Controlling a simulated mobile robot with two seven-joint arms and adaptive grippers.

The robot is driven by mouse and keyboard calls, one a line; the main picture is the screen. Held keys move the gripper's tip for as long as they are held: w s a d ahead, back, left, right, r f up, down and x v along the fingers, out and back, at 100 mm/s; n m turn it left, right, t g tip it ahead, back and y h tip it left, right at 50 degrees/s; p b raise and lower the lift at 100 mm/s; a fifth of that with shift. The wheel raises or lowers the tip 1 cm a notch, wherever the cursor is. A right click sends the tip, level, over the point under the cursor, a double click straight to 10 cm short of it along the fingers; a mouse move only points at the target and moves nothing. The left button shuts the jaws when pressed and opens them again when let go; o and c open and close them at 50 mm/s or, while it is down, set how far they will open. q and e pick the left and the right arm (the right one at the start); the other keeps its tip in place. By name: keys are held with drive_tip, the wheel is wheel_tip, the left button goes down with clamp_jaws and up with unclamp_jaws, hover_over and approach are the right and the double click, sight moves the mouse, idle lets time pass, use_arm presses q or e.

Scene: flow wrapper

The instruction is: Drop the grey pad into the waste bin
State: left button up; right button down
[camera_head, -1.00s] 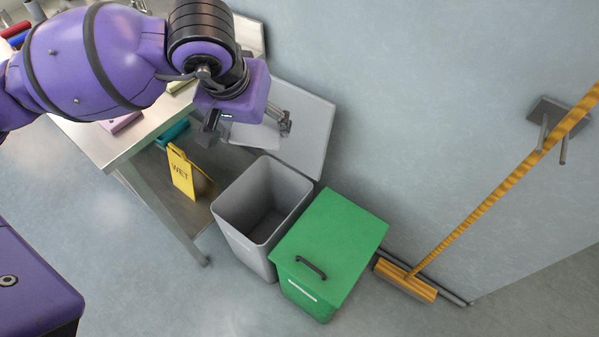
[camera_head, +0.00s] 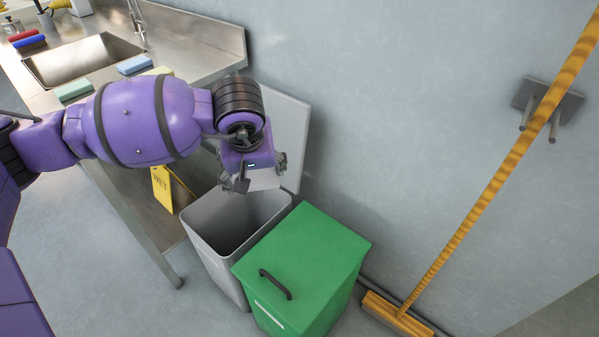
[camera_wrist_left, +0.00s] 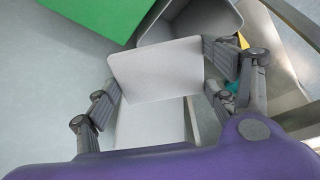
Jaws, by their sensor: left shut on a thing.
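The grey pad (camera_head: 263,180) is a thin, light grey sheet below my left gripper (camera_head: 260,174). In the left wrist view the pad (camera_wrist_left: 155,70) spans between the two fingers of the left gripper (camera_wrist_left: 162,88), which is shut on it. The grey waste bin (camera_head: 205,238) stands open below, with its raised lid (camera_head: 288,125) against the wall. The gripper and pad are over the back part of the bin's mouth, in front of the lid; their exact height above the rim is hard to tell. The bin (camera_wrist_left: 185,20) also shows beyond the pad. My right gripper is out of view.
A closed green bin (camera_head: 305,265) stands right beside the grey one. A steel sink table (camera_head: 200,45) is at the left, with a yellow wet-floor sign (camera_head: 162,188) under it. A broom (camera_head: 480,210) leans on the wall at the right.

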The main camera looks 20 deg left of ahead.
use_arm(q)
drive_tip(key=w+a+f+n+g+b, duration=0.1)
drive_tip(key=w+a+f+n+b, duration=0.2)
drive_tip(key=a+f+b, duration=0.3)
drive_tip(key=w+a+f+n+g+y+b, duration=0.1)
drive_tip(key=w+a+f+n+b, duration=0.2)
drive_tip(key=f+b, duration=0.6)
drive_tip(key=w+a+f+n+y+b, duration=0.1)
drive_tip(key=w+a+f+n+b, duration=0.2)
drive_tip(key=f, duration=1.2)
drive_tip(key=w+a+b, duration=0.2)
drive_tip(key=a+b, duration=0.2)
drive_tip(key=a, duration=0.1)
drive_tip(key=shift+a+f+g, duration=0.35)
drive_tip(key=shift+g, duration=0.05)
drive_tip(key=o, duration=1)
drive_tip(key=shift+w, duration=0.1)
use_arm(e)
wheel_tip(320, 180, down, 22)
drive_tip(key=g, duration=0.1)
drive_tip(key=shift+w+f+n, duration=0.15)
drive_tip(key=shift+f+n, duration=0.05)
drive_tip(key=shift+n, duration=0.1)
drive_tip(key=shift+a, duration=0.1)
use_arm(q)
drive_tip(key=v, duration=1.2)
drive_tip(key=shift+d, duration=0.15)
